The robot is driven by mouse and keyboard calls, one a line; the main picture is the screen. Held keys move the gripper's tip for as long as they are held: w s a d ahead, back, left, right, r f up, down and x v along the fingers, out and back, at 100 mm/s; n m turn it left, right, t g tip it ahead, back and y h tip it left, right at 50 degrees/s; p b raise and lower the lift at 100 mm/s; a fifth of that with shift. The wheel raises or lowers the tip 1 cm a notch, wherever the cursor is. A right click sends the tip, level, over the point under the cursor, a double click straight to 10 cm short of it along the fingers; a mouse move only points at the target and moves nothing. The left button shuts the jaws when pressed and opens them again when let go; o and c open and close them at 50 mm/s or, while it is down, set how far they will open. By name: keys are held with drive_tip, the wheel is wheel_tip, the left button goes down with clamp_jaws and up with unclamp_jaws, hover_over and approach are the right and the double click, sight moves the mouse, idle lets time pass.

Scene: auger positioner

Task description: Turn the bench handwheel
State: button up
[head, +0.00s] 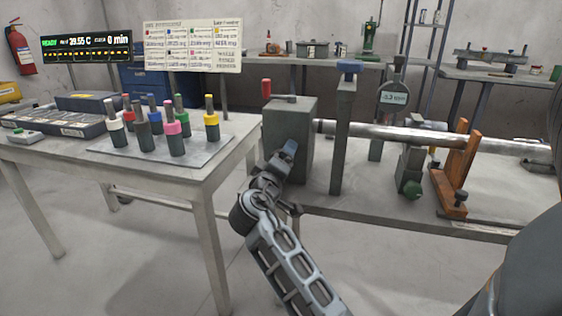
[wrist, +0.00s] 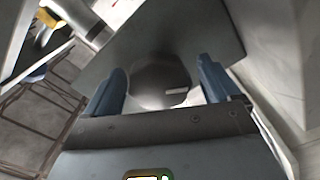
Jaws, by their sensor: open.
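A dark, faceted round knob with a small pale mark, which looks like the handwheel (wrist: 158,84), shows in the middle of the wrist view against a flat grey face. My gripper (wrist: 162,68) is open, with one blue finger on each side of the knob. I cannot tell whether the fingers touch it. In the head view my gripper (head: 288,150) is at the front of the grey block (head: 302,112) at the bench's left end, and it hides the knob there.
The bench (head: 340,208) carries a long metal tube (head: 395,133), a dial gauge (head: 394,98), an upright post (head: 344,135) and an orange wooden stand (head: 456,165). A table (head: 215,168) with several coloured-top pegs stands close on the left. Floor is clear in front.

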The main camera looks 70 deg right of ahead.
drive_tip(key=a, duration=0.7)
drive_tip(key=shift+s+a, duration=0.3)
drive_tip(key=shift+a, duration=0.1)
idle(0.3)
drive_tip(key=s+a+f+n+t+y+p, duration=0.35)
drive_tip(key=a+f+t+y, duration=0.2)
drive_tip(key=a, duration=0.45)
drive_tip(key=s+a+f+n+t+y+p, duration=0.2)
drive_tip(key=s+a+f+n+t+y, duration=0.25)
drive_tip(key=a, duration=0.55)
drive_tip(key=s+a+r+m+t+y+p, duration=0.2)
drive_tip(key=s+a+r+y, duration=0.6)
drive_tip(key=s+a+r, duration=0.4)
wheel_tip(320, 180, up, 3)
drive_tip(key=s+t+p, duration=0.1)
drive_tip(key=p, duration=0.1)
drive_tip(key=shift+s+a+m+t+p, duration=0.2)
drive_tip(key=shift+s+m+t+p, duration=0.1)
drive_tip(key=shift+s+m+p, duration=0.1)
